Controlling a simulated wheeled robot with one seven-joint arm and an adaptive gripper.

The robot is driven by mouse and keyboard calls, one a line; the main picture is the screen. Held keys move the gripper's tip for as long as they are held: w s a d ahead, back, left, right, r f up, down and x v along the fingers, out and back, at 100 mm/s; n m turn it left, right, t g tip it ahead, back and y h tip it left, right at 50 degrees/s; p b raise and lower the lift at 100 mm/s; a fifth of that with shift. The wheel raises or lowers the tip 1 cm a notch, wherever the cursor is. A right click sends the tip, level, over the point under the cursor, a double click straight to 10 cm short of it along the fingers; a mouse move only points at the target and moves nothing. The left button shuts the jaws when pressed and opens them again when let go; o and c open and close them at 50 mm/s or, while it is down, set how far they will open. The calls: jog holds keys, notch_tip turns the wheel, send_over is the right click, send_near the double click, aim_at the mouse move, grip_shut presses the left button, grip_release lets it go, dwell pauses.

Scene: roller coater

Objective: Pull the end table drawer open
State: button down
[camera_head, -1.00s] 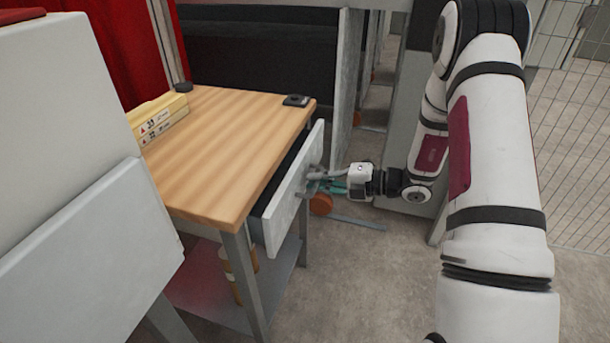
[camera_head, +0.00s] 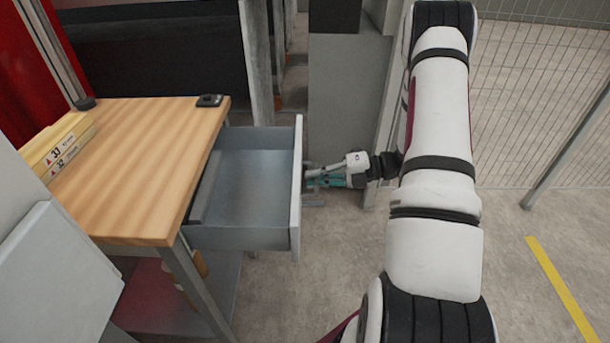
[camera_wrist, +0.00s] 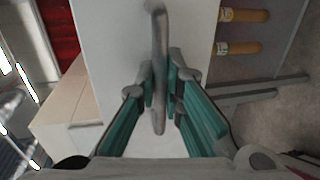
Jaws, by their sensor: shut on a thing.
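The end table (camera_head: 150,150) has a wooden top and grey metal legs. Its drawer (camera_head: 250,185) is pulled well out to the right, and its grey inside looks empty. The drawer's light front panel (camera_head: 297,190) faces my gripper (camera_head: 318,177). In the wrist view my gripper (camera_wrist: 160,95) has its teal-padded fingers on both sides of the drawer's grey bar handle (camera_wrist: 159,60). It is shut on that handle. In the head view the handle is mostly hidden by the fingers.
Yellow boxes (camera_head: 58,145) and a small black item (camera_head: 209,100) are on the tabletop. Orange-brown cylinders (camera_wrist: 240,48) are on the lower shelf (camera_wrist: 280,45). A grey cabinet (camera_head: 345,100) stands behind my gripper. The floor (camera_head: 320,270) right of the drawer is clear.

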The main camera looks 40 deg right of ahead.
jog(key=shift+s, duration=0.1)
jog(key=c, duration=1.7)
grip_release()
jog(key=shift+d, duration=0.15)
jog(key=v, duration=1.1)
jog(key=shift+s+d, duration=0.25)
jog(key=shift+d, duration=0.1)
